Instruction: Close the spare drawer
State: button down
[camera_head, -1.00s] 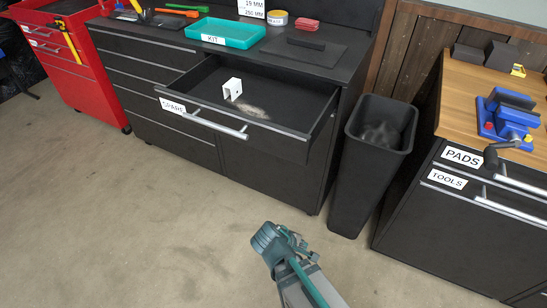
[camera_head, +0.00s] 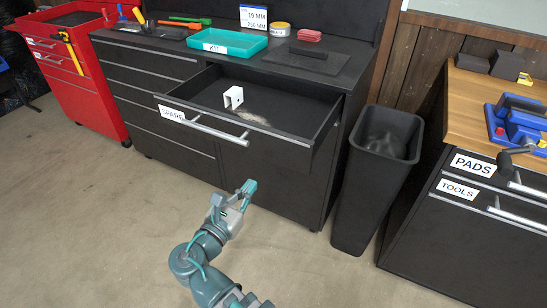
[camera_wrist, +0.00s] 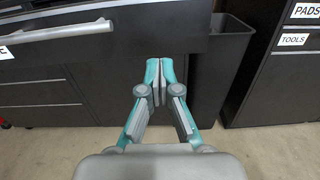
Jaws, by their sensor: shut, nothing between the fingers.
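The spare drawer (camera_head: 290,135) is pulled out from the upper part of the black cabinet. It has a white "SPARE" label (camera_head: 172,114) and a silver bar handle (camera_head: 205,128). A white bracket (camera_head: 233,97) and a pale patch (camera_head: 252,117) lie in it. My gripper (camera_head: 247,188) is below the drawer front, in front of the cabinet's lower door, and apart from the handle in the head view. In the wrist view my gripper (camera_wrist: 160,62) has its fingertips together and empty. The drawer front (camera_wrist: 150,35) and handle (camera_wrist: 60,32) show at upper left there.
A black bin (camera_head: 378,180) stands right of the cabinet. Further right is a wood-topped bench with "PADS" and "TOOLS" drawers (camera_head: 470,225) and a blue vise (camera_head: 518,120). A teal kit tray (camera_head: 228,42) sits on the cabinet top. A red tool cabinet (camera_head: 85,95) is at left. The floor in front is clear.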

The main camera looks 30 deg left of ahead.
aim_at(279, 149)
jog(key=w, duration=0.9)
jog(key=w+a, duration=0.1)
jog(key=w, duration=0.4)
jog(key=shift+a, duration=0.1)
